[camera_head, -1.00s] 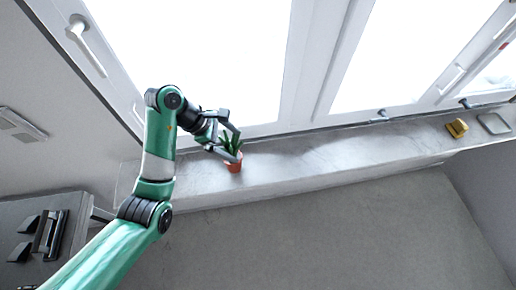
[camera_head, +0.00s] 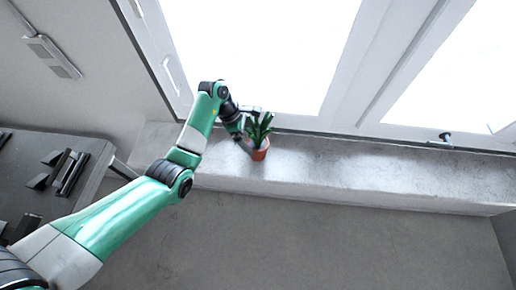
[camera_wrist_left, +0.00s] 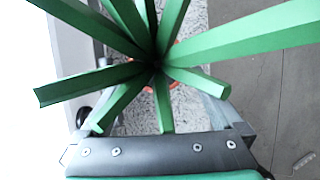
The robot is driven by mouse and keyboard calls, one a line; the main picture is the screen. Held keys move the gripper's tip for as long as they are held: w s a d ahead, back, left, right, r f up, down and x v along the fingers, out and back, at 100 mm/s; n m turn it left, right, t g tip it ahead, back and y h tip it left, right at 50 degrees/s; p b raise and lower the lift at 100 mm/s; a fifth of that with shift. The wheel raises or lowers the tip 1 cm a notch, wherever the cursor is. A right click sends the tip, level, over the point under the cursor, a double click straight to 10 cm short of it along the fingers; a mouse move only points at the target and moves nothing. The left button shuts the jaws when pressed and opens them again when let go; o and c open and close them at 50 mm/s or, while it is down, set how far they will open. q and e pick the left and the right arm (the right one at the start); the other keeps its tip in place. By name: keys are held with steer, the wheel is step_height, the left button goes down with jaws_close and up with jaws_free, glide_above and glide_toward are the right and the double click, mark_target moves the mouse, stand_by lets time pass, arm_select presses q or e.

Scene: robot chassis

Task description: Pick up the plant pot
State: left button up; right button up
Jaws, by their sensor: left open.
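The plant pot (camera_head: 260,153) is a small terracotta pot with spiky green leaves, standing upright on the window sill (camera_head: 340,170) in the head view. My left gripper (camera_head: 249,127) is at the plant, partly hidden by its leaves. In the left wrist view the leaves (camera_wrist_left: 157,65) fan out close to the camera, between the two open fingers. The orange pot (camera_wrist_left: 174,82) shows only in bits beneath them. The leaves hide much of the fingers, and I cannot tell whether either touches the pot. My right gripper is in neither view.
The window frame (camera_head: 375,65) rises behind the sill, with a handle (camera_head: 440,141) to the right. The sill right of the pot is clear. A dark surface with black items (camera_head: 70,172) is at the left.

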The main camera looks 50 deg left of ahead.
mark_target(257, 142)
arm_select(q)
steer(key=b+x, duration=0.1)
steer(key=x, duration=0.4)
steer(key=shift+w+d+b, duration=0.15)
steer(key=shift+w+b, duration=0.05)
steer(key=shift+b, duration=0.1)
steer(key=shift+r, duration=0.1)
steer(key=c, duration=1.5)
steer(key=shift+r+p, duration=0.3)
steer(key=shift+r, duration=0.4)
step_height(257, 142, up, 3)
steer(key=shift+s+f+p, duration=0.2)
steer(key=shift+p, duration=0.3)
steer(key=s+d+r+p, duration=0.1)
steer(key=s+r+p, duration=0.2)
steer(key=s+p, duration=0.1)
steer(key=s+d+r+p, duration=0.2)
steer(key=s+r+p, duration=0.1)
steer(key=s, duration=0.1)
steer(key=s+d+r+p, duration=0.1)
steer(key=s+r+p, duration=0.2)
steer(key=s+p, duration=0.1)
steer(key=shift+s+d+p, duration=0.25)
steer(key=shift+s+p, duration=0.1)
steer(key=shift+s, duration=0.1)
